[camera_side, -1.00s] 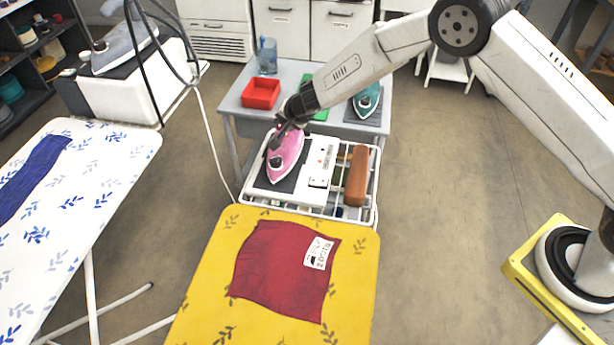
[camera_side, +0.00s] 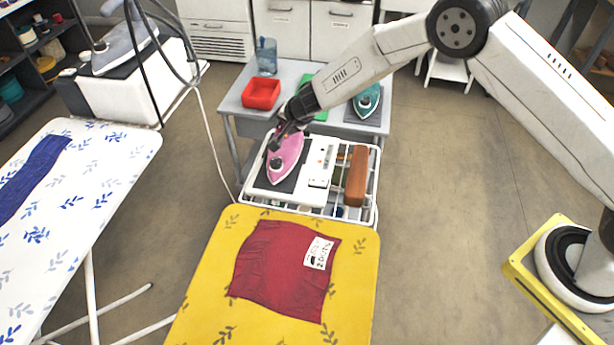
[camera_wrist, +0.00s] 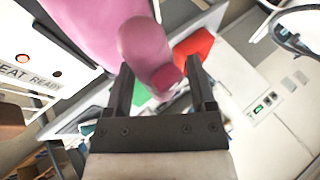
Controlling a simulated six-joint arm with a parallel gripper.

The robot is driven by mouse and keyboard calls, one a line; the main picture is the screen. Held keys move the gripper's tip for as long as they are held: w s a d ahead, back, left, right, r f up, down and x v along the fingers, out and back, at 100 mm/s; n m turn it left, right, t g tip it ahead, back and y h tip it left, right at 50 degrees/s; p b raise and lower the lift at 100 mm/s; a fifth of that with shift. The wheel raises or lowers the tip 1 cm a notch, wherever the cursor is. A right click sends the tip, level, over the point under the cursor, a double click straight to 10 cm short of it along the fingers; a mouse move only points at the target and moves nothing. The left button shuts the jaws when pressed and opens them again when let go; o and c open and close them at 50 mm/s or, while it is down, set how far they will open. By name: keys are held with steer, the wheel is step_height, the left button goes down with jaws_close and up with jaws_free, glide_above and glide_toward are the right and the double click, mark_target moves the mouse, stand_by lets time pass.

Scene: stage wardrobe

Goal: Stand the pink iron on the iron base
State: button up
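The pink iron (camera_side: 285,160) is over the dark pad of the white iron base (camera_side: 318,158), with its tip toward the yellow board. I cannot tell how it touches the pad. My gripper (camera_side: 277,138) is at the iron's rear end, by the handle. In the wrist view the iron's pink handle (camera_wrist: 150,50) reaches between the two fingertips of my gripper (camera_wrist: 162,85). The fingers stand apart, with a visible gap on the left of the handle. The base (camera_wrist: 35,60) also shows at the left there.
A white wire rack (camera_side: 372,190) carries the base, with a brown wooden block (camera_side: 357,176) beside it. The yellow ironing board (camera_side: 210,290) with a red cloth (camera_side: 285,275) lies in front. A red tray (camera_side: 261,94) and a teal iron (camera_side: 367,101) stand on the grey table behind.

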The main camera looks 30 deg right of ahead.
steer(key=shift+r, duration=0.1)
stand_by(0.3)
steer(key=shift+r, duration=0.15)
steer(key=v, duration=1.1)
steer(key=shift+s+r, duration=0.25)
steer(key=shift+r, duration=0.05)
steer(key=shift+d, duration=0.1)
stand_by(0.7)
steer(key=s+d+r+n+g+h, duration=0.25)
steer(key=s+d+n, duration=0.25)
steer(key=s+d, duration=0.65)
steer(key=s+n+g, duration=0.1)
steer(key=s+n, duration=0.1)
steer(key=s, duration=0.6)
steer(key=s+d+n+g+y, duration=0.1)
steer(key=s+n+g, duration=0.1)
steer(key=s, duration=0.6)
steer(key=shift+d+n, duration=0.3)
steer(key=shift+n, duration=0.3)
